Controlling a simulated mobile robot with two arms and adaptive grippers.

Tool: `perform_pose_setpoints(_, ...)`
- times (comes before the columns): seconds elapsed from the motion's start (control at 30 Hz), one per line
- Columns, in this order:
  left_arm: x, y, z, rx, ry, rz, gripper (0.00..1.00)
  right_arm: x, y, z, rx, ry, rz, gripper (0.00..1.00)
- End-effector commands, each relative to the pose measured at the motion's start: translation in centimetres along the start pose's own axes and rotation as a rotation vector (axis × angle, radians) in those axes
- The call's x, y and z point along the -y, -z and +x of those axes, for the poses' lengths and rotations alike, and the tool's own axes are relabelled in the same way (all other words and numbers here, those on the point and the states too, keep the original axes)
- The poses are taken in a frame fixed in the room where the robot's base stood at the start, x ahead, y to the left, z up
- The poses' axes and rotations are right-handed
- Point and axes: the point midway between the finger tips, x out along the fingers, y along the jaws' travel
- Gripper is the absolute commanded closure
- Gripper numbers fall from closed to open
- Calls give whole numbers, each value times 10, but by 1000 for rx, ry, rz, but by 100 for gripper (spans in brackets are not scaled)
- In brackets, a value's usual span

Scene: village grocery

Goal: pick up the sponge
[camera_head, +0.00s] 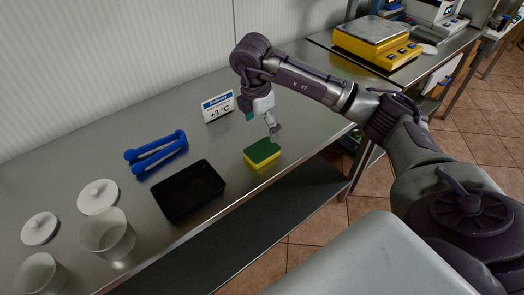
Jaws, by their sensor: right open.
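The sponge (262,154) is yellow with a green top. It lies flat on the steel counter, near its front edge, right of the black tray. My right gripper (273,136) is open and points down just above the sponge's back right part. I cannot tell whether its fingertips touch the sponge. My left gripper is not in view.
A black tray (165,208), blue tongs (156,151) and a small temperature sign (218,106) stand on the counter (220,150). Clear containers (108,240) and white lids (98,196) are at the left. A yellow scale (376,42) stands at the back right.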

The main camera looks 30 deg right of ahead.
Motion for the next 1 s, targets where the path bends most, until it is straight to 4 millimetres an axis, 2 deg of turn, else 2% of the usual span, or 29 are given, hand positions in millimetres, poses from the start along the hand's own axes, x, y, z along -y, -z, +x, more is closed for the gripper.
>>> perform_pose_setpoints(0.1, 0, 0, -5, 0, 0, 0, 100, 1, 0, 22, -1, 3, -1, 3)
perform_pose_setpoints(0.2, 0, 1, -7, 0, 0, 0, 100, 0, 1, 36, -3, 2, -1, 3)
perform_pose_setpoints(0.43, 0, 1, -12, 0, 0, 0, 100, 0, 3, 52, -3, 2, -4, 3)
perform_pose_setpoints(0.7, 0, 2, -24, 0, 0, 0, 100, -2, 8, 90, -4, 1, -3, 3)
perform_pose_setpoints(1.0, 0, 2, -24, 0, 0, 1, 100, -3, 8, 96, -4, -2, -4, 3)
